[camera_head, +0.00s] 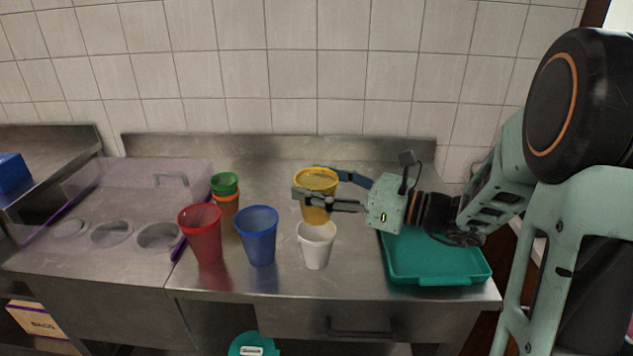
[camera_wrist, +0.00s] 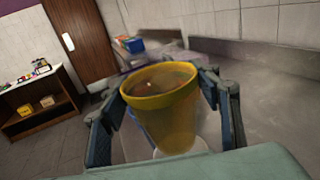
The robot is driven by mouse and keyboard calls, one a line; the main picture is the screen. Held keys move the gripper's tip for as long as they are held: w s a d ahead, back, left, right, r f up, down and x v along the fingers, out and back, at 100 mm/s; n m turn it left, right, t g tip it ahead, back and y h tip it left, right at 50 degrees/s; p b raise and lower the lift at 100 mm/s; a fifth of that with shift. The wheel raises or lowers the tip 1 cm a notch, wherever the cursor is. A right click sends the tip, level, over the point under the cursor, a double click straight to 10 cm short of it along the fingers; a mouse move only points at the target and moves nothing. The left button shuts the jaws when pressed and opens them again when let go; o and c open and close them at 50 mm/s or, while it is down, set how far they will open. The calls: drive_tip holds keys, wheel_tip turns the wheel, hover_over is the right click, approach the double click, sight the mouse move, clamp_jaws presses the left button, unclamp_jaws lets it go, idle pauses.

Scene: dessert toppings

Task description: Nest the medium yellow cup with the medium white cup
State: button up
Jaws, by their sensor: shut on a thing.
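The yellow cup (camera_head: 316,181) is upright between the fingers of my gripper (camera_head: 318,199), which is shut on it. The yellow cup (camera_wrist: 162,105) also fills the middle of the wrist view, with a finger on each side. The white cup (camera_head: 316,245) stands upright on the steel counter, just below and in front of the yellow cup in the head view. In the wrist view a white rim (camera_wrist: 180,150) shows under the yellow cup. I cannot tell whether the two cups touch.
A blue cup (camera_head: 257,236) and a red cup (camera_head: 202,234) stand to the left of the white cup. A green cup (camera_head: 225,184) sits on an orange cup (camera_head: 227,204) behind them. A teal tray (camera_head: 436,279) lies at right, under my arm.

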sight(316, 219)
drive_tip(key=shift+f+b, duration=3.2)
drive_tip(key=shift+f, duration=1.15)
drive_tip(key=o, duration=1)
drive_tip(key=shift+r+p, duration=4.1)
drive_tip(key=shift+r, duration=0.5)
drive_tip(key=shift+f, duration=0.15)
